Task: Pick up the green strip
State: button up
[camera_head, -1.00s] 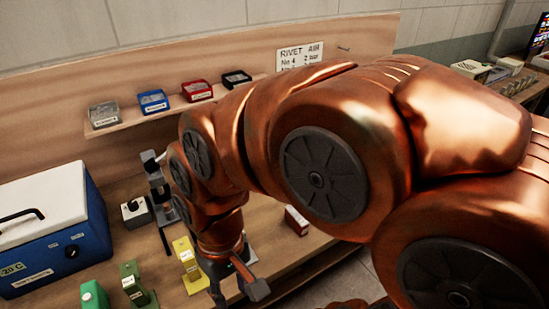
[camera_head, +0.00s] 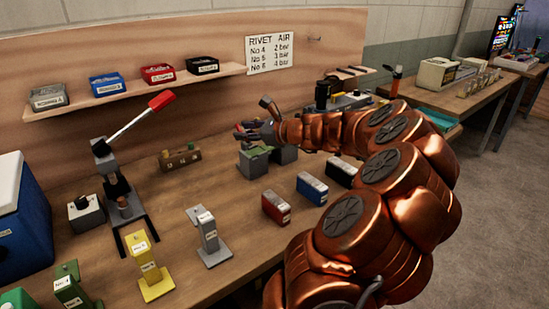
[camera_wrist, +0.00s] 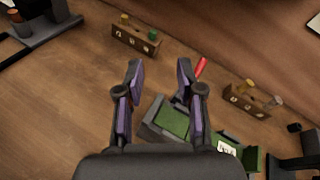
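A flat green piece (camera_wrist: 173,121), which looks like the green strip, lies on a grey block (camera_wrist: 152,128) on the bench. In the head view the green piece (camera_head: 258,150) shows only in part below my gripper (camera_head: 250,119). In the wrist view my gripper (camera_wrist: 160,75) is open, with its two fingers apart and nothing held between them. The grey block lies beyond and below the fingers, and the right finger hides part of the green piece. A second green item (camera_wrist: 235,150) with a white label is right of it, partly hidden by the gripper body.
Small wooden holders (camera_wrist: 136,39) and (camera_wrist: 246,99) stand at the back. A red handle (camera_wrist: 200,67) sticks up near the right finger. A lever press (camera_head: 115,180), a grey stand (camera_head: 208,237), a yellow stand (camera_head: 148,266), and red (camera_head: 276,208) and blue (camera_head: 311,188) boxes occupy the bench.

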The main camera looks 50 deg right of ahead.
jog(key=s+d+f+m+h+b, duration=0.1)
jog(key=s+d+f+m+h, duration=0.3)
jog(key=d, duration=0.4)
jog(key=s+d+f+m+h+b, duration=0.1)
jog(key=s+d+f+m+h, duration=0.1)
jog(key=s+d+m, duration=0.5)
jog(key=shift+w+d+f+n, duration=0.1)
jog(key=shift+w+d+n, duration=0.4)
jog(key=shift+w, duration=0.9)
jog(key=shift+w+d+f+n, duration=0.15)
jog(key=shift+w+d+n, duration=0.35)
jog(key=shift+w, duration=0.85)
jog(key=shift+w+d+f+n, duration=0.1)
jog(key=shift+w+d+n, duration=0.4)
jog(key=shift+w, duration=0.9)
jog(key=shift+d, duration=0.1)
grip_shut()
